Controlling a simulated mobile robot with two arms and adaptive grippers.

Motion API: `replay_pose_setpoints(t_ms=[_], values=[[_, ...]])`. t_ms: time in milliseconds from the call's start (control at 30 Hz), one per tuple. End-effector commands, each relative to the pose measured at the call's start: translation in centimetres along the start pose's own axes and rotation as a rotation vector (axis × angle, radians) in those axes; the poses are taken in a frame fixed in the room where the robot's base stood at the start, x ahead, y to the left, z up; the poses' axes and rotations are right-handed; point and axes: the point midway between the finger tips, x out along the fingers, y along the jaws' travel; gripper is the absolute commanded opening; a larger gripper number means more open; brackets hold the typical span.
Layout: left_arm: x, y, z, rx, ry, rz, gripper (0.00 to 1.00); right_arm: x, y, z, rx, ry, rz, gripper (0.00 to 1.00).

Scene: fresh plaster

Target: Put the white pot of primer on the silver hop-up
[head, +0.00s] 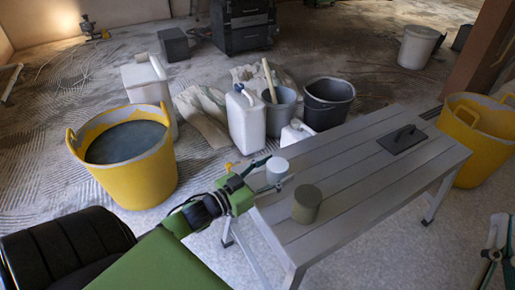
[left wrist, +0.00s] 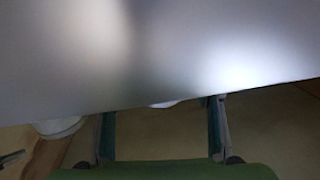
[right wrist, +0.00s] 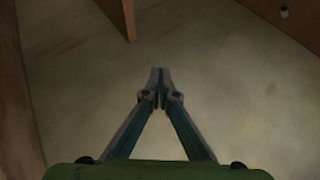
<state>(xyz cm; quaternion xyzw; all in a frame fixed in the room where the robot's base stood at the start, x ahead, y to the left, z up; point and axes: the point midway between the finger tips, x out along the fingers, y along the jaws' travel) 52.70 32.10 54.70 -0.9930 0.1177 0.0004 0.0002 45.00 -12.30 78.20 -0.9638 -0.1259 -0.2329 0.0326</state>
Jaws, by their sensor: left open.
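The white pot (head: 277,170) is at the back left edge of the silver hop-up (head: 350,172), between the two fingers of my left gripper (head: 274,171). The fingers are apart; I cannot tell whether they touch the pot, or whether it rests on the hop-up. In the left wrist view my left gripper's fingers (left wrist: 162,125) are wide apart, and a large pale grey surface, too close to identify, hides their tips. My right gripper (right wrist: 159,75) is shut and empty, over bare floor. It also shows at the right edge of the head view (head: 492,255).
An olive-grey pot (head: 306,204) and a dark trowel (head: 402,139) are on the hop-up. Behind stand white jerrycans (head: 246,118), a grey bucket (head: 280,112) and a black bucket (head: 328,104). Yellow tubs stand left (head: 164,163) and right (head: 478,158). The hop-up's middle is clear.

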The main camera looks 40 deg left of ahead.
Motion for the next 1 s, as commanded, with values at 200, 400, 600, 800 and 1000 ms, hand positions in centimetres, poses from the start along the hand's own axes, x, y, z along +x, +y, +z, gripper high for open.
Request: replay_pose_setpoints(t_ms=[200,400,600,800,1000], values=[[-3.4,0.1,-0.1,-0.004,-0.005,-0.001,0.58,-0.5,0.6,4.1,-0.008,-0.208,0.011,0.00],[-6.9,0.0,-0.1,-0.003,-0.005,-0.002,0.58,-2.2,1.1,8.3,-0.013,-0.423,0.022,0.00],[-9.7,0.0,-0.1,-0.002,-0.003,-0.001,0.58,-4.4,1.6,11.4,-0.016,-0.594,0.033,0.00],[-11.0,0.0,-0.1,0.000,-0.001,-0.001,0.58,-5.7,1.8,12.8,-0.017,-0.679,0.038,0.00],[-11.2,0.0,0.0,0.000,0.000,-0.001,0.58,-6.0,1.9,13.1,-0.017,-0.693,0.039,0.00]])
